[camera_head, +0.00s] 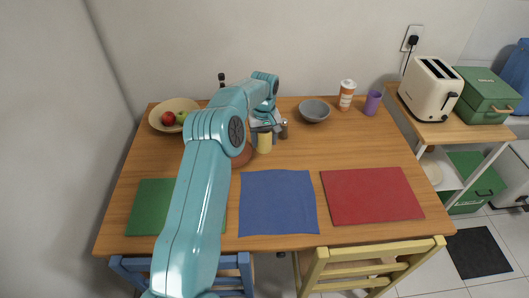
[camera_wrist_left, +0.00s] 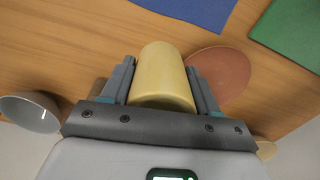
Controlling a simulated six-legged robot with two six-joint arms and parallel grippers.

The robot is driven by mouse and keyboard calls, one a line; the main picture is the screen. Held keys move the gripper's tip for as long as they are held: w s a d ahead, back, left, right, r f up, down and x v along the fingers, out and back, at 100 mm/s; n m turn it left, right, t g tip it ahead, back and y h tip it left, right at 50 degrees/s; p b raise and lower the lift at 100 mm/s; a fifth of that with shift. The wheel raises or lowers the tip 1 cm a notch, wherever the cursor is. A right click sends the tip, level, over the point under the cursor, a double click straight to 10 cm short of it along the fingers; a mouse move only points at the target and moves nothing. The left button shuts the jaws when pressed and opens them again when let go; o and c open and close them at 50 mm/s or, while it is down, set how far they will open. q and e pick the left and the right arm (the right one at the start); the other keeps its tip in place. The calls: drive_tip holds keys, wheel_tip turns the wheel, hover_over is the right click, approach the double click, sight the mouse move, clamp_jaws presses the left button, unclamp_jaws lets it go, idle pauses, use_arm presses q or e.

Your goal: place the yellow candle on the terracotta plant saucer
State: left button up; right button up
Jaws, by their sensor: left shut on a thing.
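The yellow candle (camera_head: 264,143) is a short pale-yellow cylinder. My left gripper (camera_head: 266,134) is shut on it, and in the left wrist view the candle (camera_wrist_left: 163,75) sits between the two fingers (camera_wrist_left: 161,82). The terracotta plant saucer (camera_head: 243,156) is a flat reddish-brown disc on the table, partly hidden by my left arm in the head view. In the left wrist view the saucer (camera_wrist_left: 221,76) shows just right of the candle, partly behind the right finger. I cannot tell how far the candle is above the table. My right gripper is not in view.
A grey bowl (camera_head: 314,110), an orange-white cup (camera_head: 347,95) and a purple cup (camera_head: 372,102) stand toward the back. A fruit bowl (camera_head: 158,121) is at back left. Blue (camera_head: 278,203), red (camera_head: 371,195) and green (camera_head: 150,205) mats lie along the front.

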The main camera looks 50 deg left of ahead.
use_arm(q)
wheel_tip(320, 180, down, 6)
drive_tip(key=shift+w+a+f, duration=0.1)
idle(0.4)
drive_tip(key=shift+f, duration=0.15)
drive_tip(key=o, duration=1.2)
